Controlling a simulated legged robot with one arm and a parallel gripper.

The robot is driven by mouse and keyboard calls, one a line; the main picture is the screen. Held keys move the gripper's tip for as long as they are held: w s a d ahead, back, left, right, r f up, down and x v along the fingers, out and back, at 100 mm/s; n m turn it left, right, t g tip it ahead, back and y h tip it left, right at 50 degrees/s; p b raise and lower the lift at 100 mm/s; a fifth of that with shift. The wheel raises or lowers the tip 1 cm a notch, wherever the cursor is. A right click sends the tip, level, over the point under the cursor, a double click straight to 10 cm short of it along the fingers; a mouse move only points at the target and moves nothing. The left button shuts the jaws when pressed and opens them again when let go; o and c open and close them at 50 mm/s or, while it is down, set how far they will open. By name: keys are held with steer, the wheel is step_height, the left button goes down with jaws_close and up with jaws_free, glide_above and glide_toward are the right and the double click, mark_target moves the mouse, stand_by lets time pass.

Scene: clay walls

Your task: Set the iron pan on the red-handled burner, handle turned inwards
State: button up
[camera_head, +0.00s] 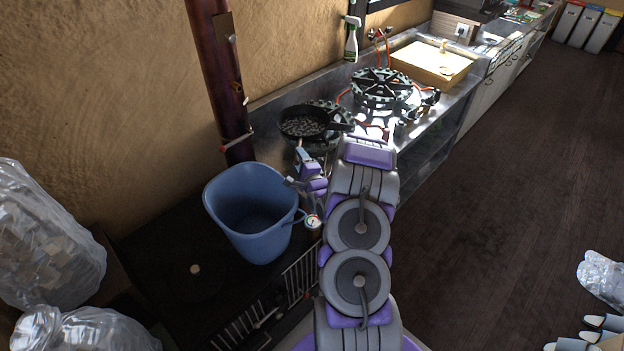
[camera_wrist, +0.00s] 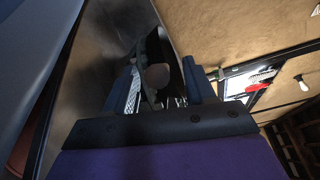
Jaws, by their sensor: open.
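The black iron pan (camera_head: 303,122) is at the near burner (camera_head: 332,112), over its left part. Its handle points right in the head view, along the counter's front side. I cannot tell if it sits flat. Dark pebble-like marks show inside it. A red piece (camera_head: 374,130) shows beside the near burner, partly behind my arm. The far burner (camera_head: 381,86) is empty. My gripper (camera_head: 303,152) is below the pan in the picture, beside the blue bin. In the wrist view my gripper (camera_wrist: 163,88) is open, with a dark shape between its fingers that I cannot identify.
A blue bin (camera_head: 232,225) stands left of my arm. A rusty pipe (camera_head: 218,80) rises behind it. A wooden box (camera_head: 432,64) and a spray bottle (camera_head: 352,40) are farther back. Plastic bags (camera_head: 45,240) lie at left.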

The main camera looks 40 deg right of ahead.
steer(key=p+v, duration=0.2)
steer(key=v, duration=1.3)
steer(key=shift+r, duration=0.1)
